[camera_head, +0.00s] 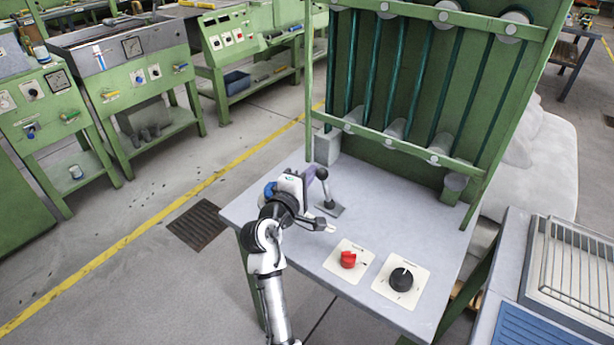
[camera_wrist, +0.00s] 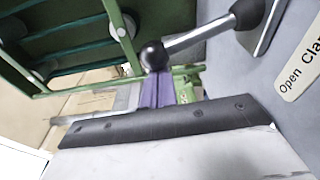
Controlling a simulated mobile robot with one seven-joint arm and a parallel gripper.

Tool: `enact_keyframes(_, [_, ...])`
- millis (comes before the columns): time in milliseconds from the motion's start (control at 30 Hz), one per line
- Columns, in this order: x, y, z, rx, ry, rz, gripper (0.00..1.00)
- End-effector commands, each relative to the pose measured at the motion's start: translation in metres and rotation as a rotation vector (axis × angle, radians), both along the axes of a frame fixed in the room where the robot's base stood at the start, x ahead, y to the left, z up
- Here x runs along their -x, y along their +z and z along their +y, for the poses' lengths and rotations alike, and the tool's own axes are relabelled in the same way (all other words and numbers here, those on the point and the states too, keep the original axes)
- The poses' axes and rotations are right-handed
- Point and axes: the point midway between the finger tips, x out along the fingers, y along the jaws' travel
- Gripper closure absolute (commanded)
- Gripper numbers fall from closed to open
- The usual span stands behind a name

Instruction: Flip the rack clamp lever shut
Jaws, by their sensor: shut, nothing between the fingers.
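The clamp lever (camera_head: 325,190) stands nearly upright on a small grey base plate on the table, its black ball knob on top leaning slightly left. I cannot tell whether my gripper touches the lever.
A red knob (camera_head: 348,260) and a black dial (camera_head: 401,280) sit on the table's front right. A green rack (camera_head: 400,90) with dark green rods rises behind. A grey block (camera_head: 327,148) stands at the rack's left foot. The tabletop right of the lever is clear.

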Motion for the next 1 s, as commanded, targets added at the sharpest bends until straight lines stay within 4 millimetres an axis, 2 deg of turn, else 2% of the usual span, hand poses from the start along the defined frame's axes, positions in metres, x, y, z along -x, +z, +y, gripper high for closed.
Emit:
enact_keyframes(500, [0.024, 0.010, -0.034, -0.320, -0.004, -0.234, 1.00])
enact_keyframes(1000, [0.038, 0.011, -0.053, -0.324, -0.002, -0.235, 1.00])
